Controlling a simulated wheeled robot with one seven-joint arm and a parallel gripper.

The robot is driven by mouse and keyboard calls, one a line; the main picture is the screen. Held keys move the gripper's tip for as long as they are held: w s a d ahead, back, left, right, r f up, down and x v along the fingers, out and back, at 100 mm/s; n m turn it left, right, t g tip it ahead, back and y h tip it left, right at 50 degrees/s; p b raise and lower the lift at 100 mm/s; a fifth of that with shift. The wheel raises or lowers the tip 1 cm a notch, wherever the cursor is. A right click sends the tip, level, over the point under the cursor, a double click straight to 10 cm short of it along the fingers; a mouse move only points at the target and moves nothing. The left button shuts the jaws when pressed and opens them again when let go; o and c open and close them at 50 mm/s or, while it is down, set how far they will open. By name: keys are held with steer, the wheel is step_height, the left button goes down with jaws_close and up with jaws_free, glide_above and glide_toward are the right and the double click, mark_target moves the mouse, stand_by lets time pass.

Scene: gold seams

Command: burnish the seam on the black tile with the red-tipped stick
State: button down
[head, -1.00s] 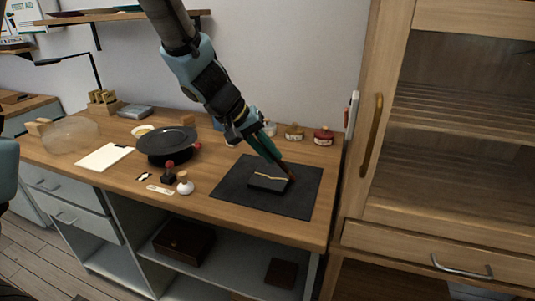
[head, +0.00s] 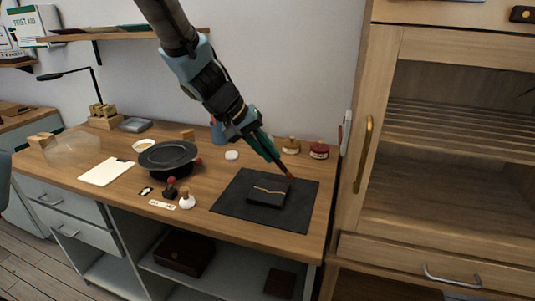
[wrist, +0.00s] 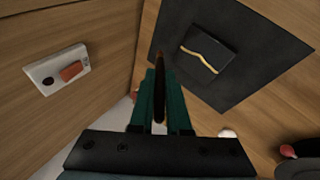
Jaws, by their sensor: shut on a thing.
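The black tile (head: 267,197) lies on a dark square mat (head: 232,207) at the right end of the wooden bench. A gold zigzag seam (head: 270,190) crosses its top. My gripper (head: 273,158) is shut on the stick (head: 284,170), whose reddish-brown tip points down near the tile's far right corner. In the wrist view the stick (wrist: 159,92) stands between the green fingers (wrist: 160,112), and the tile (wrist: 205,65) with its gold seam (wrist: 200,56) is to the right of the tip, which looks apart from it.
A tall wooden cabinet (head: 385,190) stands close on the right.

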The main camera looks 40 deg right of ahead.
steer(key=shift+r+p, duration=1)
steer(key=shift+r, duration=0.5)
steer(key=shift+w, duration=0.1)
